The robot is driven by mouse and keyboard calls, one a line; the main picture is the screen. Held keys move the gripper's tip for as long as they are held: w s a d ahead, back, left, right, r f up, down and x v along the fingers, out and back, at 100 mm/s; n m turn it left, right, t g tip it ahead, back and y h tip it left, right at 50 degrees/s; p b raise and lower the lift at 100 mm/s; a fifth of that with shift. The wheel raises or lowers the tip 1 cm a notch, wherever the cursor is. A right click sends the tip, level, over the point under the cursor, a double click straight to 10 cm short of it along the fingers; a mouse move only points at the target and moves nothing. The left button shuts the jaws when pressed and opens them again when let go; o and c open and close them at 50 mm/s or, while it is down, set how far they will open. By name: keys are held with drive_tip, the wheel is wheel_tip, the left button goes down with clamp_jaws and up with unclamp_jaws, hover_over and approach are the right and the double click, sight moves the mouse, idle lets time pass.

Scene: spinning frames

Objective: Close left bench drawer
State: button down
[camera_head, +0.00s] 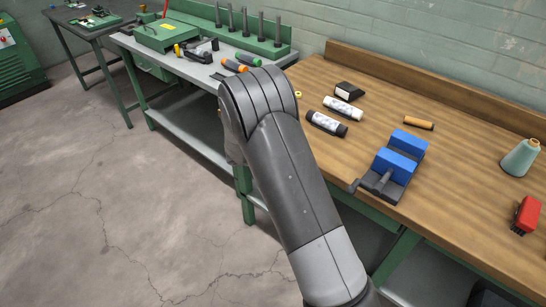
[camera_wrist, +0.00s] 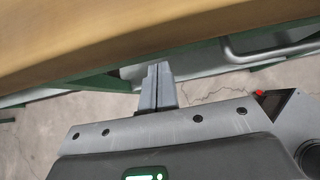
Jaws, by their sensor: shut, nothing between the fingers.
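In the head view, my grey arm reaches forward across the front edge of the wooden workbench (camera_head: 455,228), and my gripper is hidden behind it. The fingertips are just below the underside of the wooden top (camera_wrist: 80,40), by a green rail (camera_wrist: 65,88). A grey-green tube-like edge (camera_wrist: 265,48) runs to the right of the fingertips. I cannot tell whether it belongs to the drawer.
The concrete floor (camera_head: 100,190) at left is clear.

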drive_tip(key=s+a+f+v, duration=0.1)
drive_tip(key=v, duration=1)
drive_tip(key=s+d+r+m+g+y, duration=0.1)
drive_tip(key=s+d+r+m, duration=0.55)
drive_tip(key=r, duration=0.25)
drive_tip(key=s+d+r+m+g+y, duration=0.1)
drive_tip(key=s+d+r+m, duration=0.55)
drive_tip(key=r, duration=0.25)
drive_tip(key=s+d+r+m+y, duration=0.1)
drive_tip(key=s+r+m+y, duration=0.1)
drive_tip(key=s+m, duration=0.5)
drive_tip(key=s+d+r+m+t+y, duration=0.1)
drive_tip(key=s+d+r+m+y, duration=0.1)
drive_tip(key=s+r+m, duration=0.2)
drive_tip(key=s+m, duration=0.3)
drive_tip(key=s, duration=0.5)
drive_tip(key=shift+r, duration=0.35)
